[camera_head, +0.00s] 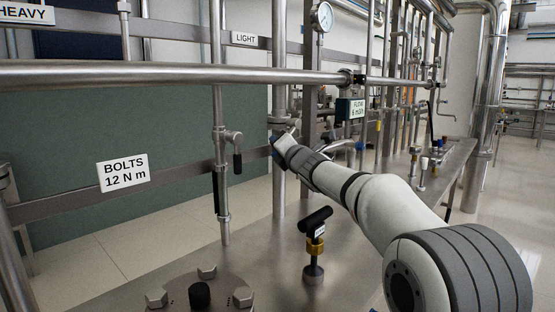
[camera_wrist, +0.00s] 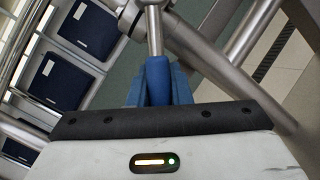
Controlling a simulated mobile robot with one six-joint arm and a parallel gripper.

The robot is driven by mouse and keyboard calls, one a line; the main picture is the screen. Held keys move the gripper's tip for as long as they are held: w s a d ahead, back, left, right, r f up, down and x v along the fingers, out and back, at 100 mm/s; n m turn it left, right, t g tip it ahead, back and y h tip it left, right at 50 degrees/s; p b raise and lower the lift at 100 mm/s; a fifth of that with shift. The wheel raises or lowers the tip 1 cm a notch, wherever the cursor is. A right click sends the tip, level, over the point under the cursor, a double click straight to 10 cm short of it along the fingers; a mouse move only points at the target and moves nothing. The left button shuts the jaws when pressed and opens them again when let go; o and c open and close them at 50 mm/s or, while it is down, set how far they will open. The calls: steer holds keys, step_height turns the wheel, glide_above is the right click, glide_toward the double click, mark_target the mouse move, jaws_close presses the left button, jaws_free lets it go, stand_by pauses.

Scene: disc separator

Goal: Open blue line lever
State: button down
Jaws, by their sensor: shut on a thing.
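The blue line lever (camera_wrist: 157,72) shows in the wrist view as a blue sleeve on a slim metal rod (camera_wrist: 154,30). The rod runs up to a valve body on a thick steel pipe (camera_wrist: 195,48). My gripper (camera_wrist: 158,96) is shut on the blue sleeve, with blue fingers on both sides of it. In the head view my gripper (camera_head: 282,146) is at a vertical steel pipe (camera_head: 279,95), right of centre. The blue sleeve cannot be made out there, hidden by my gripper.
A black-handled lever (camera_head: 237,162) hangs on a thinner pipe to the left. A black T-handle (camera_head: 316,219) stands on the steel bench (camera_head: 255,262) below my arm. A long horizontal pipe (camera_head: 170,75) crosses above. A gauge (camera_head: 322,17) and a flow display (camera_head: 351,109) are close by.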

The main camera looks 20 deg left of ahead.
steer(key=shift+w+d+f+n+y+b, duration=0.1)
steer(key=shift+w+f+n+y+b, duration=0.2)
steer(key=shift+f+n+b, duration=0.45)
steer(key=shift+r+b, duration=0.3)
steer(key=shift+b, duration=0.1)
steer(key=c, duration=1.3)
jaws_free()
steer(key=shift+r, duration=0.1)
steer(key=shift+d, duration=0.1)
steer(key=shift+b+v, duration=0.6)
steer(key=shift+v, duration=3.25)
